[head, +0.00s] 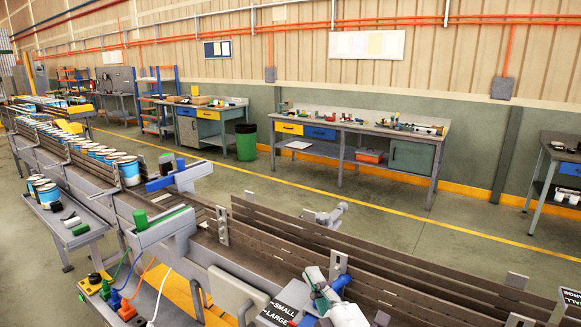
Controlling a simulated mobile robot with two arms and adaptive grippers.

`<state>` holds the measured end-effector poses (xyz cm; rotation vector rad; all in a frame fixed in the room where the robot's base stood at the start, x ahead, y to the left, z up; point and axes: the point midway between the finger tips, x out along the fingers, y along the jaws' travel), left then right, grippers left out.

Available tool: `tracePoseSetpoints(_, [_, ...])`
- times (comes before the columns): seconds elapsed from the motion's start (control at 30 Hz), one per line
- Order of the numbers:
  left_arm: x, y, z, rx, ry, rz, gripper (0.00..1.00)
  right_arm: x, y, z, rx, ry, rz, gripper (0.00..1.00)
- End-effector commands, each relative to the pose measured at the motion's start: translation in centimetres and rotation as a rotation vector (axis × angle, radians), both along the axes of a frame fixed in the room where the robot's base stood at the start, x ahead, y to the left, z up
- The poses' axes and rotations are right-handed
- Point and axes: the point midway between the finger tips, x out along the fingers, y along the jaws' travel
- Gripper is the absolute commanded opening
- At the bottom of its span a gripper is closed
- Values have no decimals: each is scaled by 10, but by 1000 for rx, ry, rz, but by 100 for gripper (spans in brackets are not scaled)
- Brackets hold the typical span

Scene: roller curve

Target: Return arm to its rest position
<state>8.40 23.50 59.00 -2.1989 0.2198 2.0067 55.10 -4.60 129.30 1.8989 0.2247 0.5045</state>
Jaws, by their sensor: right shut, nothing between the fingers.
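My right gripper (317,280) is at the lower middle of the head view, in front of the near conveyor (250,255) side. Its fingers are shut and hold nothing. It is small and partly mixed with the conveyor fittings behind it, so its exact gap to them is hard to tell. My left gripper is not in view.
Paint cans (130,170) line the conveyor at left. A side shelf (85,232) holds more cans. Cables and a button box (110,300) sit at lower left. A "SMALL / LARGE" sign (285,307) is near my gripper. A workbench (360,128) stands beyond open floor.

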Motion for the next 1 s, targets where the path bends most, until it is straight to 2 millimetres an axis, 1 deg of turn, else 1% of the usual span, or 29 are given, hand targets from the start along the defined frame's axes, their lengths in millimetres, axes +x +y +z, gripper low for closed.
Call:
tracePoseSetpoints(0.03, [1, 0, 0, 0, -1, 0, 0, -6, -20, -30, 86, 151, -55, 0])
tracePoseSetpoints(0.07, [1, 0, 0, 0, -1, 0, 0, -10, -32, -48, 135, 238, -89, 0])
tracePoseSetpoints(0.1, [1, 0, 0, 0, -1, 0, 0, -17, -46, -70, 196, 347, -133, 0])
tracePoseSetpoints(0.17, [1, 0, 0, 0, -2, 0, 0, -32, -67, -105, 282, 508, -204, 0])
tracePoseSetpoints(0.2, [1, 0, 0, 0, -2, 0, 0, -46, -79, -127, 340, 614, -252, 0])
tracePoseSetpoints(0.27, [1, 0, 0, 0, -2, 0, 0, -71, -97, -160, 420, 769, -331, 0])
tracePoseSetpoints(0.3, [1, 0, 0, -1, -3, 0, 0, -88, -107, -180, 468, 865, -381, 0])
tracePoseSetpoints(0.37, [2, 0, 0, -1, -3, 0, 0, -114, -119, -203, 529, 986, -449, 0])
tracePoseSetpoints(0.4, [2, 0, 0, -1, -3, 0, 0, -131, -125, -216, 562, 1057, -490, 0])
tracePoseSetpoints(0.5, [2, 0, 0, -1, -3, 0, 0, -168, -137, -239, 626, 1198, -579, 0])
tracePoseSetpoints(0.6, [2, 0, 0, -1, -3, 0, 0, -201, -145, -255, 673, 1312, -658, 0])
tracePoseSetpoints(0.7, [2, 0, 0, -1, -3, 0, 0, -232, -151, -267, 711, 1412, -731, 0])
tracePoseSetpoints(0.87, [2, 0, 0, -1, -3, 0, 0, -278, -159, -278, 759, 1549, -841, 0])
tracePoseSetpoints(0.9, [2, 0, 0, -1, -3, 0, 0, -290, -161, -280, 769, 1581, -870, 0])
tracePoseSetpoints(1.0, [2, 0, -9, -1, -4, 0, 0, -281, -159, -315, 763, 1590, -873, 0])
